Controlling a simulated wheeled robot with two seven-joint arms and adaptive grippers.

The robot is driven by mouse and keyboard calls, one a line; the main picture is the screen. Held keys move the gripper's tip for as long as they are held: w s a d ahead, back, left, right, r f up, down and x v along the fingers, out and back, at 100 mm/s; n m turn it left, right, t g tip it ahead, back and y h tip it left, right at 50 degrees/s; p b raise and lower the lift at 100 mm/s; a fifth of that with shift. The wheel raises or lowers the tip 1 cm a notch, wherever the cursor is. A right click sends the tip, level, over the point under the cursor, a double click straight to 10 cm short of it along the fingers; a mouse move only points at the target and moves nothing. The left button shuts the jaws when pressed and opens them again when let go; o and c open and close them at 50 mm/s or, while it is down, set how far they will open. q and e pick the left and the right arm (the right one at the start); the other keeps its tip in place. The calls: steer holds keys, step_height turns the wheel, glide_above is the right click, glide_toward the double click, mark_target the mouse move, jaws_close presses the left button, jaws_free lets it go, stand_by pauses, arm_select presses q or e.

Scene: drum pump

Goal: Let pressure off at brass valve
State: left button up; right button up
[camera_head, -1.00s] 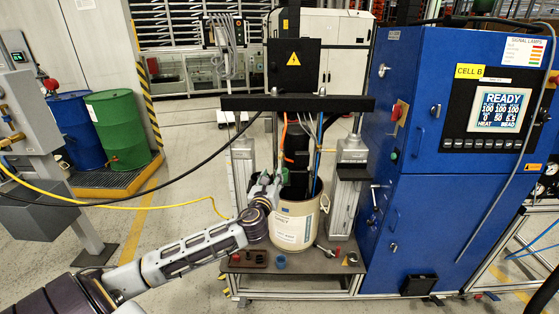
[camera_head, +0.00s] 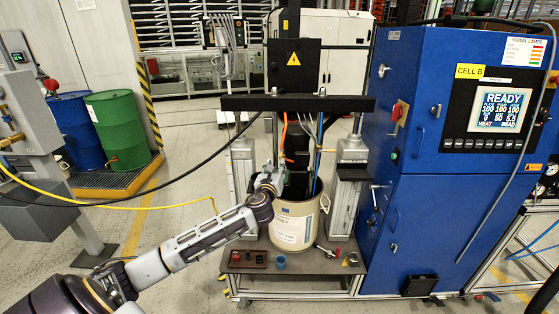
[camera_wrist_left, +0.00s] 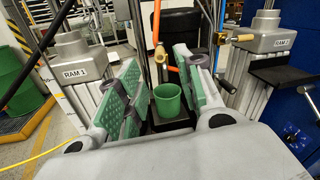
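In the left wrist view, brass fittings show past my fingers: one (camera_wrist_left: 227,42) at upper right and a smaller one (camera_wrist_left: 160,54) at the end of an orange hose (camera_wrist_left: 157,20). I cannot tell for sure which is the valve. My left gripper (camera_wrist_left: 157,62) is open, its green-padded fingers spread apart. A green cup (camera_wrist_left: 167,100) shows between the fingers, seemingly not gripped. In the head view my left gripper (camera_head: 275,180) is at the left rim of the beige drum (camera_head: 292,228), and the valve is too small to make out. My right gripper is out of view.
Ram columns (camera_head: 345,195) stand on both sides of the drum, under a black crossbar (camera_head: 300,103). A blue cabinet (camera_head: 430,200) is close on the right. Small parts lie on the bench (camera_head: 300,266). A black cable and a yellow hose (camera_head: 140,207) cross at left.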

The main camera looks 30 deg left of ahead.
mark_target(280, 157)
arm_select(q)
steer(key=shift+x, duration=3.55)
steer(key=shift+c, duration=0.4)
jaws_close()
